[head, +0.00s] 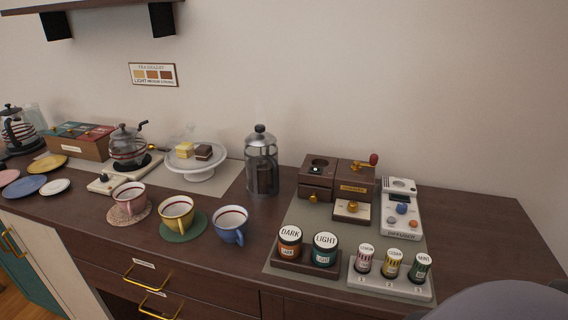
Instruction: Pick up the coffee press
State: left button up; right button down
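The coffee press (262,165) stands upright on the dark wooden counter, near the middle of the head view. It is a clear cylinder with a metal lid, a round knob on top and a dark lower part. It stands between the white cake stand and the brown wooden grinder. Neither of my grippers is in view, and nothing is holding the press.
In front stand a blue cup (230,224), a yellow cup (177,213) and a pink cup (129,199). Left is the cake stand (195,170); right is the grinder (317,177). Jars (325,249) stand front right. Bare counter (500,240) lies at the right.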

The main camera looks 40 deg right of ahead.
aim_at(262, 164)
jog(key=z, duration=1)
jog(key=j, duration=0.9)
jog(key=i+z, duration=0.05)
